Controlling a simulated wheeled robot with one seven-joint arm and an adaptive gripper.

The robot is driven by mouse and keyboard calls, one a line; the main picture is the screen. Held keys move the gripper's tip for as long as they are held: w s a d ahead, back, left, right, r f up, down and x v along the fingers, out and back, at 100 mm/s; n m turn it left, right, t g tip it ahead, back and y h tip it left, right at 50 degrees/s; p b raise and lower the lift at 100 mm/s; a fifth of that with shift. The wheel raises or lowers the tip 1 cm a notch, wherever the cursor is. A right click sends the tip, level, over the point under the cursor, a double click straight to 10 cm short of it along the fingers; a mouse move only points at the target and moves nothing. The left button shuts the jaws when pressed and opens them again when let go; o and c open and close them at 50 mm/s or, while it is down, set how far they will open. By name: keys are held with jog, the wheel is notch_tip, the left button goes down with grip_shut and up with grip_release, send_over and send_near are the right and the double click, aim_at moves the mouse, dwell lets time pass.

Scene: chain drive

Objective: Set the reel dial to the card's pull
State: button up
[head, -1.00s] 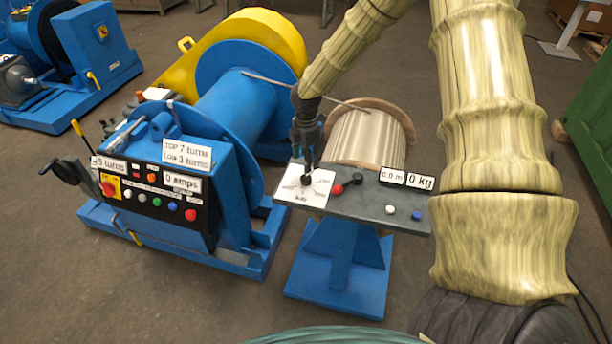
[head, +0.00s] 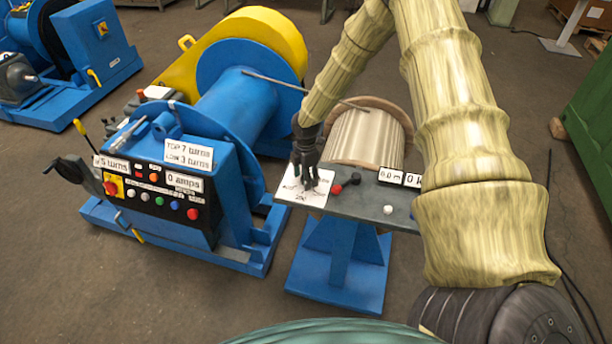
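The reel dial's white plate (head: 288,195) lies at the left end of the grey panel in front of the reel (head: 366,138). Tick marks and small lettering show on it, too small to read. My gripper (head: 306,184) points down over the plate and hides the dial's black knob. I cannot tell whether its fingers are around the knob, touching it or just above it. A white card (head: 188,154) on the blue winch reads "TOP 7 turns" and "LOW 3 turns"; no pull value is legible on it.
The panel (head: 350,207) also carries a red-and-black lever (head: 346,183), a white button (head: 388,210) and displays (head: 391,174), partly covered by my arm. The blue winch (head: 226,200) with its button box stands close on the left. A thin rod (head: 275,82) runs from drum to reel.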

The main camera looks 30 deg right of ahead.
jog(key=c, duration=1)
jog(key=shift+c, duration=0.2)
